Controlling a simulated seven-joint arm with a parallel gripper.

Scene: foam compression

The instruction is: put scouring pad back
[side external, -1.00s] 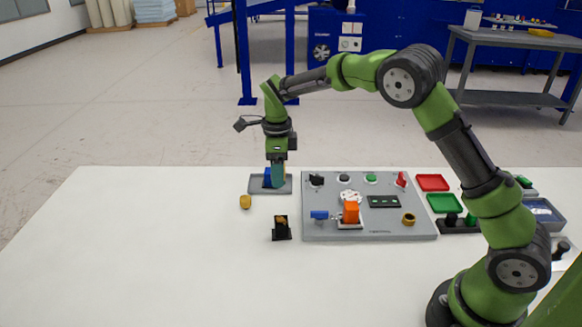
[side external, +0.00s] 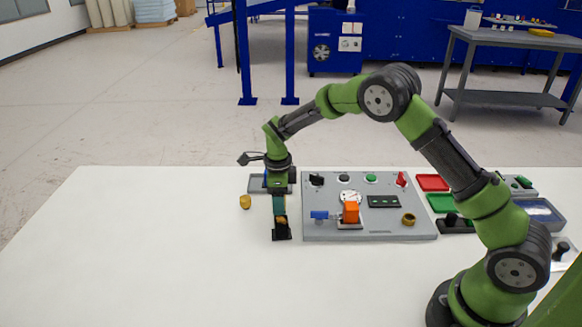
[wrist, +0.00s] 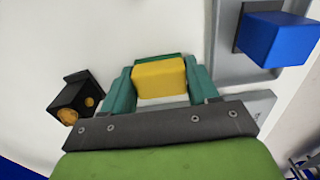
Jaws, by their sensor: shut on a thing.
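My gripper (wrist: 158,82) has its teal fingers shut on the scouring pad (wrist: 160,83), a yellow block with a green strip along its far edge in the wrist view. My gripper also shows in the side view (side external: 280,208), pointing down; the pad cannot be made out there. The fingers are just behind a small black holder (side external: 282,234) and overlap it in the picture. In the wrist view this holder (wrist: 68,97) stands apart, left of the fingers. A blue block (wrist: 275,40) sits on a grey tray (wrist: 226,50) to the right.
To the right is a grey panel (side external: 330,232) with knobs, a gauge and an orange block (side external: 351,212). Red (side external: 432,183) and green (side external: 444,204) trays lie beyond. The table's left side is clear.

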